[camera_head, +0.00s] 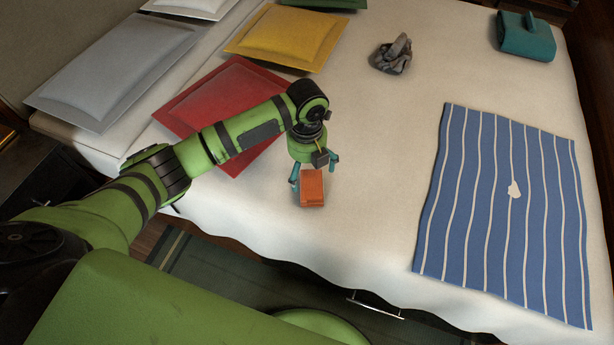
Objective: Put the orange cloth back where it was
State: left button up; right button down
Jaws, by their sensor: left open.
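The orange cloth (312,187) is a small folded rectangle on the white bed, close to its front edge. My left gripper (314,172) is directly over the cloth's far end, pointing down. Its teal fingers are open, one on each side of the cloth. I cannot tell whether the fingers touch the cloth. My right gripper is not in view.
A blue striped cloth (463,200) with a small white patch lies flat at the right. Red (205,92), yellow (285,36) and grey (115,75) pillows lie at the back left. A grey crumpled thing (393,55) and a teal item (526,38) lie farther back. The bed's middle is clear.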

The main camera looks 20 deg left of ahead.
aim_at(307, 184)
pick_arm(q)
jog(key=shift+r, duration=2.4)
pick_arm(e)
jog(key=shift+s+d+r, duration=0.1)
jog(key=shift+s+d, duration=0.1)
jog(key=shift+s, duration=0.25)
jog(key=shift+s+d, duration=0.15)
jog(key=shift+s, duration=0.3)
